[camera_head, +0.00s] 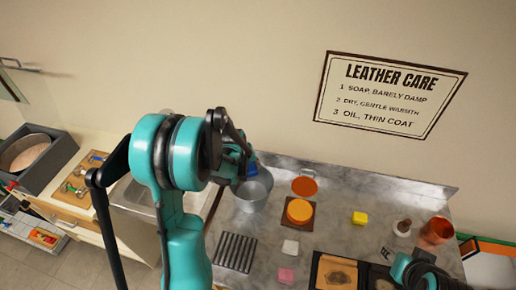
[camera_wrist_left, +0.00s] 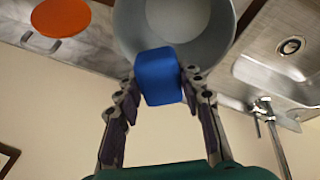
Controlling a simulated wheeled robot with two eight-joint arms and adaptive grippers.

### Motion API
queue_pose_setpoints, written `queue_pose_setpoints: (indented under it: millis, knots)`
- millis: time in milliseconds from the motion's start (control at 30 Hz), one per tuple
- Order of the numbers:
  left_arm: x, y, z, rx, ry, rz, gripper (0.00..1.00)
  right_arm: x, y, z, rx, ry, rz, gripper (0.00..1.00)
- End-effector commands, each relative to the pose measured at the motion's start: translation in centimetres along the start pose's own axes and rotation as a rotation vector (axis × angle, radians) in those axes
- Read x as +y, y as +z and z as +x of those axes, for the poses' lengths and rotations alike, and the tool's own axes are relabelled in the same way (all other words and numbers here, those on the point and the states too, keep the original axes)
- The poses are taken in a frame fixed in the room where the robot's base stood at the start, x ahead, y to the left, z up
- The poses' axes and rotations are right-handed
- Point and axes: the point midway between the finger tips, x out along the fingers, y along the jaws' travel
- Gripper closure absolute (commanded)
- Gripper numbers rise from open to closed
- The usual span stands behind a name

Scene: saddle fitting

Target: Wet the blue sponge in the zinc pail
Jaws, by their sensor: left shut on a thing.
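The blue sponge (camera_wrist_left: 159,76) is held between the fingertips of my left gripper (camera_wrist_left: 158,86), which is shut on it. In the head view a bit of the blue sponge (camera_head: 252,169) shows beside my left gripper (camera_head: 246,164), at the mouth of the zinc pail (camera_head: 254,194). The grey pail also shows in the left wrist view (camera_wrist_left: 205,22), behind the sponge. I cannot tell whether the sponge touches water; the pail's inside is partly hidden. My right gripper (camera_head: 432,276) is partly in view at the lower right, and its fingers are not clear.
A metal sink (camera_head: 135,200) lies left of the pail. To the right are an orange tin (camera_head: 299,211), an orange lid (camera_head: 304,186), a yellow block (camera_head: 359,218), a white block (camera_head: 290,247), a pink block (camera_head: 286,275) and a copper pot (camera_head: 436,231). A dark ridged rack (camera_head: 235,252) lies in front.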

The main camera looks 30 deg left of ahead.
Motion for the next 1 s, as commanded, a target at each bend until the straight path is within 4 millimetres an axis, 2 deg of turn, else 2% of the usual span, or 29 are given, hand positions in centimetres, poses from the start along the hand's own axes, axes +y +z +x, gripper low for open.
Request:
queue_pose_setpoints:
  millis: [167,367,700,1000]
  knots:
    - [-0.2,0.0,0.3,0.002,0.001,-0.007,0.85,0.0,0.2,0.2,-0.001,0.0,0.0,0.6]
    - [-0.5,0.3,1.6,0.002,0.001,-0.005,0.85,0.0,0.7,0.9,0.0,0.0,0.0,0.6]
    - [-1.4,1.3,4.9,0.001,0.001,-0.005,0.85,0.0,2.0,2.8,0.0,0.0,0.0,0.6]
    - [-2.2,2.1,7.8,0.001,0.001,-0.005,0.85,0.0,3.9,5.4,0.0,0.0,0.0,0.6]
